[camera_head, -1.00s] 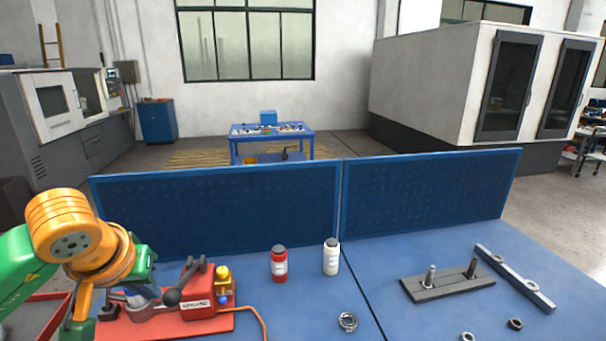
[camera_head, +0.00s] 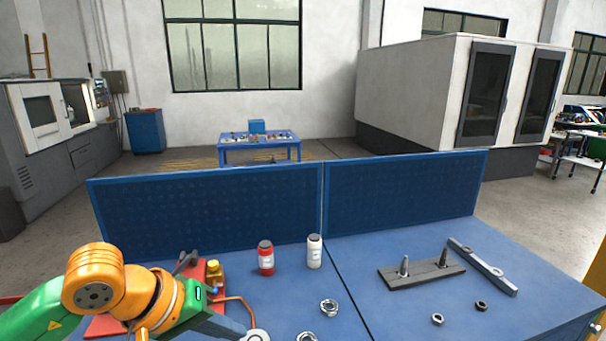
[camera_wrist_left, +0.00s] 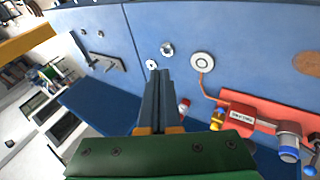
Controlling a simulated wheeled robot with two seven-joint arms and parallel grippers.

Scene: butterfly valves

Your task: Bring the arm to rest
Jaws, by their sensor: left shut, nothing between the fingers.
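My left gripper (camera_head: 236,329) reaches in low at the left of the head view, over the blue table. In the left wrist view its two dark fingers (camera_wrist_left: 158,74) are pressed together with nothing between them. The red valve test stand (camera_head: 213,280) is mostly hidden behind my left arm in the head view. In the left wrist view the stand (camera_wrist_left: 252,113) shows to the right of the fingers, apart from them, with a yellow knob and a blue-grey cylinder. My right gripper is not in view.
A red bottle (camera_head: 266,258) and a white bottle (camera_head: 314,251) stand near the blue back panel (camera_head: 215,212). Metal rings (camera_head: 329,307) and a white disc (camera_head: 257,336) lie close to the gripper. A grey plate with two pins (camera_head: 421,272) and a bar (camera_head: 482,266) lie at right.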

